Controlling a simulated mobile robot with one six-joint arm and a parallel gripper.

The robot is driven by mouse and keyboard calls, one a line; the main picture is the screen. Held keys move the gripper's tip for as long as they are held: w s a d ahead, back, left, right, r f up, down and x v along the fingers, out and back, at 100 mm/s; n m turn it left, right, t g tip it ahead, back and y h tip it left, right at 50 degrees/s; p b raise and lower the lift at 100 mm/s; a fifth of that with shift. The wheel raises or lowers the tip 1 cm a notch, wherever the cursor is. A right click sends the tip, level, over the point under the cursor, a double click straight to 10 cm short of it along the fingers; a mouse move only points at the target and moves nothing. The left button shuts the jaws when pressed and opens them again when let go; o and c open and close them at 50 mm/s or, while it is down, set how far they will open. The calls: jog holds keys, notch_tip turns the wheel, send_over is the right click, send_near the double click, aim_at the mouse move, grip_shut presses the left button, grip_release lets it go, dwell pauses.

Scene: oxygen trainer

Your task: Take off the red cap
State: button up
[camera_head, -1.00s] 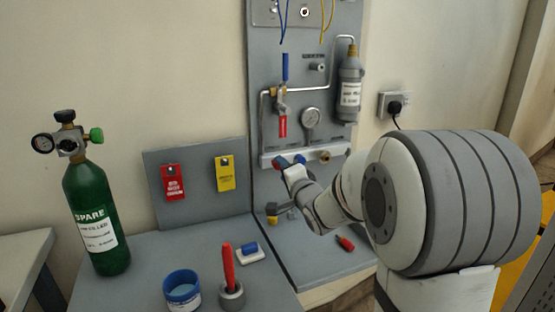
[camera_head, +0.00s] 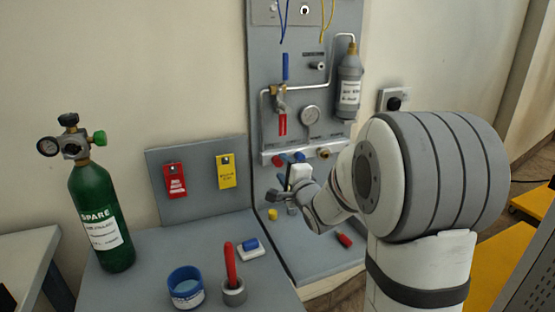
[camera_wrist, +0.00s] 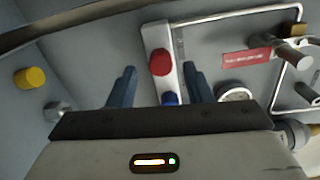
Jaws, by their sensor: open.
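The red cap (camera_head: 278,160) sits on the left part of the pale manifold bar (camera_head: 270,155) low on the upright grey panel. In the wrist view the red cap (camera_wrist: 161,62) is ahead of my gripper (camera_wrist: 159,69), in the gap between its two blue fingers as seen there. The fingers are spread apart with nothing held between them. A blue cap (camera_wrist: 169,98) shows on the same bar, nearer the gripper's base and partly hidden by it. In the head view my gripper (camera_head: 289,168) is just below the bar, its fingers partly hidden.
A green cylinder (camera_head: 100,215), blue-rimmed pot (camera_head: 186,300) and red-handled tool in a holder (camera_head: 230,262) stand left.

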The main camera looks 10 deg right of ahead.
jog(key=shift+m+p, duration=0.35)
jog(key=shift+m, duration=0.75)
jog(key=shift+r+m+p, duration=0.2)
jog(key=shift+m+p, duration=0.55)
jog(key=shift+m, duration=0.25)
jog(key=shift+f+m, duration=0.15)
jog(key=shift+m, duration=0.55)
jog(key=shift+p, duration=0.3)
jog(key=shift+m+p, duration=0.35)
jog(key=shift+m, duration=0.25)
jog(key=shift+m+p, duration=0.35)
jog(key=shift+m, duration=0.85)
jog(key=shift+m, duration=0.5)
